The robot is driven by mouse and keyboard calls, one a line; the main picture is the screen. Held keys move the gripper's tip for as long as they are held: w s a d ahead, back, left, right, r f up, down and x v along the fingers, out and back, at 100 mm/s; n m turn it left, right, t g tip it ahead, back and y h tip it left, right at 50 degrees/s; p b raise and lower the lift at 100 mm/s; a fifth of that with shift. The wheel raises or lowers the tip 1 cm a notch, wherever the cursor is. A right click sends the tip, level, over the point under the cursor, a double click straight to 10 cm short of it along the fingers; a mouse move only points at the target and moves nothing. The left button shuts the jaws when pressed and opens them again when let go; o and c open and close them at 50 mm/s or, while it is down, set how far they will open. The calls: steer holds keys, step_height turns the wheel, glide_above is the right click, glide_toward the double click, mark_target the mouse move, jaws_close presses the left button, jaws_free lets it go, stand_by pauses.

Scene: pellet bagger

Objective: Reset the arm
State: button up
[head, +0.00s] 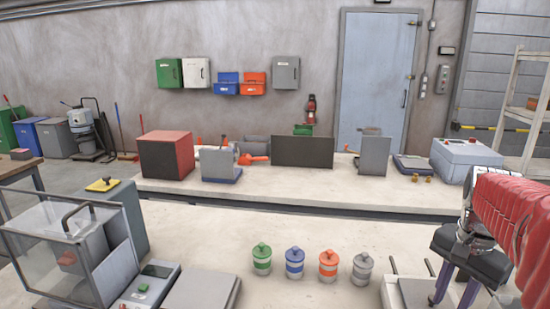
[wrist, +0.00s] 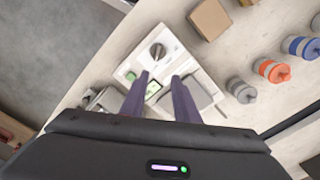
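My gripper (head: 451,301) is at the lower right of the head view, at the end of my red-sleeved arm. It points down over the right part of the near bench (head: 210,225). Its two purple fingers stand apart with nothing between them. The wrist view also shows the gripper (wrist: 160,76) open and empty. A white machine (wrist: 147,55) with a dark round knob and a green button lies below the fingers. The fingers and the gripper body hide part of this machine. I cannot tell the exact height of the fingertips above it.
Green (head: 262,260), blue (head: 295,264), orange (head: 328,267) and grey (head: 362,270) lidded jars stand in a row left of my gripper. A clear-walled box (head: 45,250) stands at the near left. A brown block (wrist: 209,19) lies beside the white machine. The bench middle is clear.

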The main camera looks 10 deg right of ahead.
steer(key=s+a+n+t, duration=0.2)
steer(key=a+n, duration=0.5)
steer(key=a, duration=0.5)
steer(key=s+a+f+n+t, duration=0.1)
steer(key=s+a+n+t, duration=0.2)
steer(key=a, duration=1)
steer(key=n, duration=0.3)
steer(key=shift+f+n, duration=0.15)
steer(key=shift+n, duration=0.25)
